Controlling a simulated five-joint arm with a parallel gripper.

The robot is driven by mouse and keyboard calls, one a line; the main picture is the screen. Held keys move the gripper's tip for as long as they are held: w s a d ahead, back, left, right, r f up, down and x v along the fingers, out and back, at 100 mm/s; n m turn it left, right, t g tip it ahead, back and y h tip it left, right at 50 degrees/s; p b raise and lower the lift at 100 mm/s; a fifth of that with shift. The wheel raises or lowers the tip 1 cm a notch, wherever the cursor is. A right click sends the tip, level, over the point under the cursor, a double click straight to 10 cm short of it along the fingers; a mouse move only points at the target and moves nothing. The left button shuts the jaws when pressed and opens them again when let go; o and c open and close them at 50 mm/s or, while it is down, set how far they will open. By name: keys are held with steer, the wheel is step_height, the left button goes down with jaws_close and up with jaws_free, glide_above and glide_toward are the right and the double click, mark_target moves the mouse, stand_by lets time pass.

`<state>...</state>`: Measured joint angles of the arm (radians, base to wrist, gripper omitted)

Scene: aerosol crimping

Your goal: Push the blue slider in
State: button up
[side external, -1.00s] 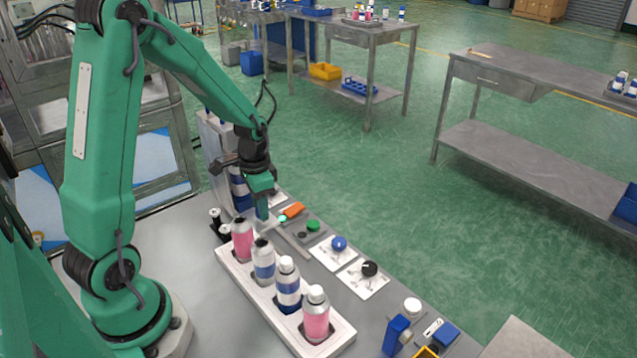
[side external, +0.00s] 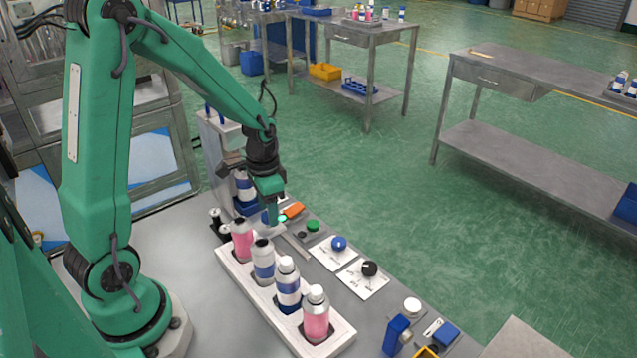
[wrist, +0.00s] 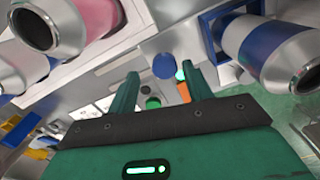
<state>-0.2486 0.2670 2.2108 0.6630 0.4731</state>
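A blue holder (side external: 245,208) sits around the base of a white-and-blue can (side external: 245,186) at the grey station; it also shows as a blue frame in the wrist view (wrist: 211,22). A round blue knob (wrist: 164,66) lies ahead, between my fingers in the picture; it shows as a small blue piece beside my gripper in the side view (side external: 265,217). I cannot tell whether the knob joins the holder. My gripper (wrist: 164,80) has its fingers apart with nothing held. In the side view my gripper (side external: 272,217) hangs low, just right of the can. Contact with the knob is unclear.
A white rack (side external: 232,262) with several cans stands in front. An orange piece (side external: 293,210), a green button (side external: 313,225), and blue (side external: 339,243) and black (side external: 370,268) knobs on white plates line the right side. A green light (wrist: 180,74) glows near the blue knob.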

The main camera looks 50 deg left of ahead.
step_height(320, 180, up, 6)
steer(key=shift+r, duration=0.1)
steer(key=shift+d+r, duration=0.2)
steer(key=shift+r, duration=0.1)
steer(key=s+d+r+m, duration=0.1)
steer(key=d+r+m, duration=0.1)
steer(key=d+m, duration=0.6)
steer(key=m, duration=0.4)
steer(key=shift+s+d+r+m+t, duration=0.2)
steer(key=shift+r+m+t, duration=0.1)
steer(key=shift+r+t, duration=0.1)
steer(key=a+f+n, duration=0.1)
steer(key=a+n, duration=0.1)
steer(key=n, duration=0.1)
steer(key=w+a+n, duration=0.1)
steer(key=a+n, duration=0.2)
steer(key=n, duration=0.1)
steer(key=a+f+n, duration=0.1)
steer(key=a+n, duration=0.2)
steer(key=n, duration=0.1)
steer(key=shift+w+a+f+g, duration=0.15)
steer(key=shift+f+g, duration=0.15)
steer(key=shift+f, duration=0.05)
steer(key=shift+a+f+n, duration=0.2)
steer(key=shift+a+n, duration=0.4)
steer(key=shift+n, duration=0.2)
steer(key=shift+f, duration=0.15)
